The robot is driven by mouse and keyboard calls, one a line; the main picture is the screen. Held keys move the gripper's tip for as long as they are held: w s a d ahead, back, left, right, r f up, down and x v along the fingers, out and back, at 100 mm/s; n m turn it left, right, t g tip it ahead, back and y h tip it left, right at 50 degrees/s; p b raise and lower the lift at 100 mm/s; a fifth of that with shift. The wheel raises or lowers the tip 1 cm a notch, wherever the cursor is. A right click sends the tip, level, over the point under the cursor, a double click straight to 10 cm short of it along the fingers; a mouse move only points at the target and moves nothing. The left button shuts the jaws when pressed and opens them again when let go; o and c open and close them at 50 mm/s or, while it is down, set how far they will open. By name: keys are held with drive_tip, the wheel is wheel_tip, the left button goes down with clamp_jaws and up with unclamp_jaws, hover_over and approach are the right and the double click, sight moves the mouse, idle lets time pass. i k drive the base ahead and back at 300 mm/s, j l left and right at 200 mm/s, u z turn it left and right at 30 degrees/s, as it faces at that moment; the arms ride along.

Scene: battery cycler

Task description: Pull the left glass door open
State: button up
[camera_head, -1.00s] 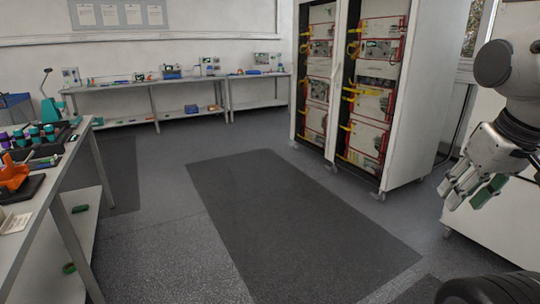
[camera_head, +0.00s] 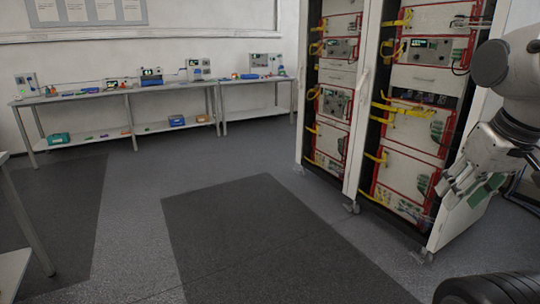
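A tall white cabinet stands right of centre with two tall glass doors side by side. The left glass door (camera_head: 333,107) covers the left bay and looks shut. A slim pale handle (camera_head: 362,78) shows by the middle post, between the two bays. The right glass door (camera_head: 415,120) covers the right bay and also looks shut. My gripper (camera_head: 462,194) is at the right edge, in front of the cabinet's right side in the picture and apart from the left door. Its fingers overlap in this view, with a green part beside them, so its opening is unclear.
Long benches (camera_head: 130,92) with small devices line the back wall. A table edge (camera_head: 22,230) shows at the lower left. A dark floor mat (camera_head: 270,240) lies in front of the cabinet, and the floor there is clear. Casters (camera_head: 351,208) stand under the cabinet.

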sight(305, 12)
drive_tip(key=i, duration=5)
drive_tip(key=i+l+u, duration=0.1)
drive_tip(key=i+u, duration=0.15)
drive_tip(key=i, duration=0.35)
